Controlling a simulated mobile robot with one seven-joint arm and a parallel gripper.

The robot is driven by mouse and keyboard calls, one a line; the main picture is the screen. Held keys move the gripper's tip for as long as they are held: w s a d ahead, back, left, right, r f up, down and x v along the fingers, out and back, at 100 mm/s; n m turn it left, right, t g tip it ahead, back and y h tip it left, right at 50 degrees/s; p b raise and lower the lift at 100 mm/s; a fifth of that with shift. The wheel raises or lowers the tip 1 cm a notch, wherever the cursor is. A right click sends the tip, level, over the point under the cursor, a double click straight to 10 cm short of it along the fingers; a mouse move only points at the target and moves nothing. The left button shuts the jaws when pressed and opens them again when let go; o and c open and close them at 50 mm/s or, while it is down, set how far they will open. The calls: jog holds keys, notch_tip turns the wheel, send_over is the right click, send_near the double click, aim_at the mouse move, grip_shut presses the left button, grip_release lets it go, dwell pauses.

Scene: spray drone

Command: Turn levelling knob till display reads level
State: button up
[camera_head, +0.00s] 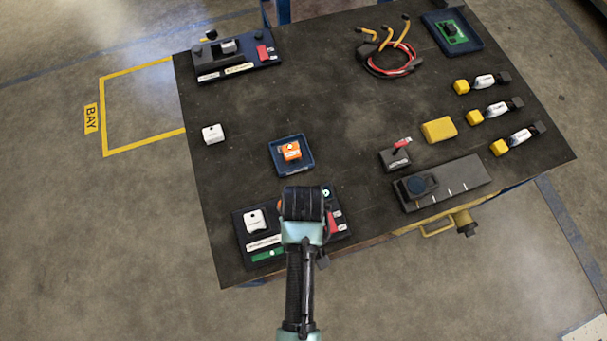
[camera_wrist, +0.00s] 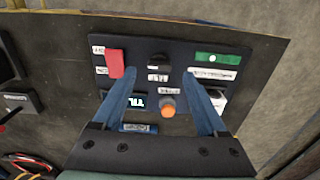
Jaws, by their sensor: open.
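The dark control panel (camera_head: 243,237) lies at the near left corner of the table, and it fills the middle of the wrist view (camera_wrist: 185,50). A round orange-topped part (camera_wrist: 168,108) and a black knob-like part (camera_wrist: 160,60) sit between the fingers; I cannot tell which is the levelling knob. A green strip with a white dot (camera_wrist: 223,60) is at upper right. My gripper (camera_wrist: 158,78) is open and empty above the panel; in the head view (camera_head: 303,203) it hides the panel's middle.
A red switch (camera_wrist: 115,63) and a white block (camera_head: 255,221) are on the panel. A blue tray (camera_head: 305,170) with an orange block (camera_head: 291,151) lies just behind. A black lever box (camera_head: 395,159) and a grey slider unit (camera_head: 465,181) stand to the right.

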jog(key=shift+f, duration=2.05)
grip_shut()
